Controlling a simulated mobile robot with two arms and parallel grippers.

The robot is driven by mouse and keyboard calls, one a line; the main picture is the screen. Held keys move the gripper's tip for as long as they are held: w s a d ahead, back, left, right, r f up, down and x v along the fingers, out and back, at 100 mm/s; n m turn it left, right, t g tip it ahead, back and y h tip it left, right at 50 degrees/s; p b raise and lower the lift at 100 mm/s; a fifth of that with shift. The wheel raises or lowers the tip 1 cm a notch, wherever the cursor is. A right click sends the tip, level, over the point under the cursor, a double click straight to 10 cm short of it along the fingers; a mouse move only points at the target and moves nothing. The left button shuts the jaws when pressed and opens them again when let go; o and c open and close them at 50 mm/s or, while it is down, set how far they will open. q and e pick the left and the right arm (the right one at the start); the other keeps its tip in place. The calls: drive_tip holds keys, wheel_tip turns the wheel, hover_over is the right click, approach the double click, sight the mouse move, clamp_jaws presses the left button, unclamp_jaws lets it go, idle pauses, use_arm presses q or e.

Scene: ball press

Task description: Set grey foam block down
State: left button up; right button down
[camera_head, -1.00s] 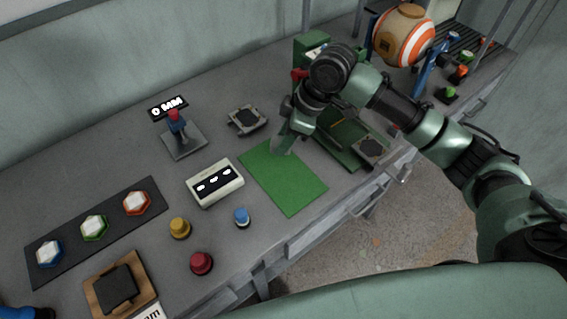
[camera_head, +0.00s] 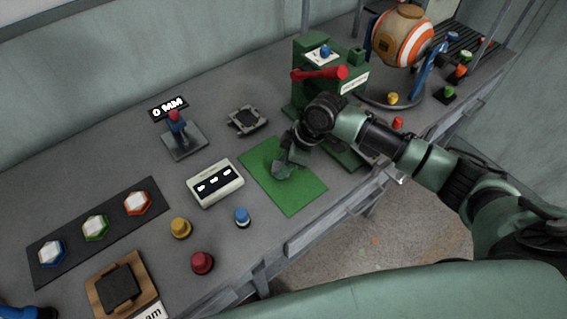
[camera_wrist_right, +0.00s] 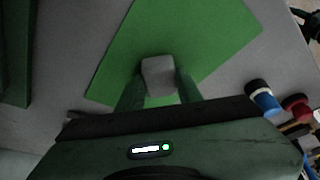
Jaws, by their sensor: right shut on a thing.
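My right gripper (camera_head: 287,163) is over the green mat (camera_head: 304,195) and points down. In the right wrist view its two fingers (camera_wrist_right: 159,88) are shut on the grey foam block (camera_wrist_right: 159,73), one finger on each side. Green mat (camera_wrist_right: 205,35) shows around and beyond the block. In the head view the block is mostly hidden by the gripper. I cannot tell whether it touches the mat. My left gripper is not in view.
A white box with three displays (camera_head: 215,183) stands left of the mat. A blue knob (camera_head: 242,216) is near the mat's lower left edge. A green press with a red lever (camera_head: 320,74) stands behind my right arm. The mat's front part is clear.

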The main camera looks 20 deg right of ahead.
drive_tip(key=c, duration=0.9)
unclamp_jaws()
drive_tip(key=shift+f, duration=0.1)
drive_tip(key=shift+c, duration=0.2)
